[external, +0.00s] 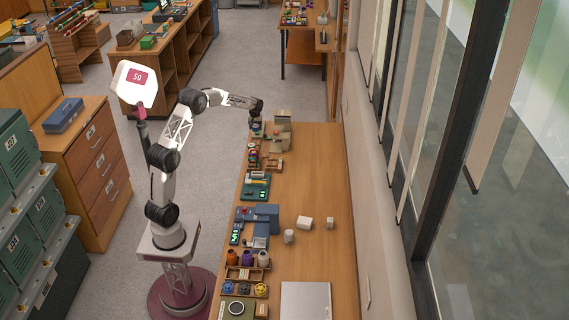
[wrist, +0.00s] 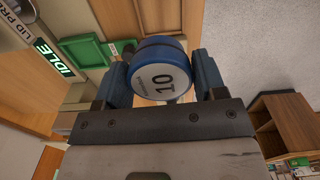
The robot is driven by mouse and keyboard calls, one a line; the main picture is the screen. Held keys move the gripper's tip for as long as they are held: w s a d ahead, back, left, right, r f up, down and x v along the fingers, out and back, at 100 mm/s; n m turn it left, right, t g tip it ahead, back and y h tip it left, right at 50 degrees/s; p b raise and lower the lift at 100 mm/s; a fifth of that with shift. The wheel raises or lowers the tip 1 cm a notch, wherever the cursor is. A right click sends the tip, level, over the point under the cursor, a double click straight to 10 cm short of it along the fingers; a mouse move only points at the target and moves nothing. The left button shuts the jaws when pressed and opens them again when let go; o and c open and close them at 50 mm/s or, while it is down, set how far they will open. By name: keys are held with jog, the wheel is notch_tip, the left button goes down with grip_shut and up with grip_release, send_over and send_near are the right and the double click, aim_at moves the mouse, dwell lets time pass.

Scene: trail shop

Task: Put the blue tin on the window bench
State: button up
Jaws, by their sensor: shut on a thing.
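A round blue tin (wrist: 147,44) with a white label reading "10" fills the middle of the wrist view. My gripper (wrist: 162,70) is shut on it, with a blue finger on each side. In the external view my gripper (external: 256,120) is over the far left end of the long wooden window bench (external: 335,190), beside a beige device. The tin is too small to make out clearly there. I cannot tell whether it touches anything below.
A green tray (wrist: 82,50) and a lit "IDLE" sign (wrist: 54,57) are left of the tin. The bench's left edge is crowded with devices, including a blue-grey machine (external: 266,214). White blocks (external: 304,223) stand mid-bench. The bench's right side is largely clear beside the window wall.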

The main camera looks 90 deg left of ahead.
aim_at(256, 126)
dwell(0.7)
notch_tip(256, 126, up, 11)
jog(key=w+d+m, duration=0.4)
jog(key=w+d, duration=1.5)
jog(key=d, duration=0.3)
jog(key=w+d+m, duration=0.2)
jog(key=w+d, duration=0.2)
jog(key=d, duration=0.5)
jog(key=w+d+m, duration=0.1)
jog(key=w+d, duration=0.2)
jog(key=d, duration=0.6)
jog(key=w+d+m, duration=0.2)
jog(key=w+d, duration=0.2)
jog(key=d, duration=0.5)
jog(key=d+m, duration=0.5)
jog(key=d, duration=2.1)
jog(key=s+d+m, duration=0.2)
jog(key=s+d, duration=0.3)
jog(key=d, duration=0.7)
jog(key=s+d+m, duration=0.2)
jog(key=s+d, duration=0.2)
jog(key=d, duration=0.9)
jog(key=shift+m, duration=0.3)
notch_tip(256, 126, down, 16)
jog(key=shift+s+r, duration=0.15)
jog(key=shift+f, duration=0.3)
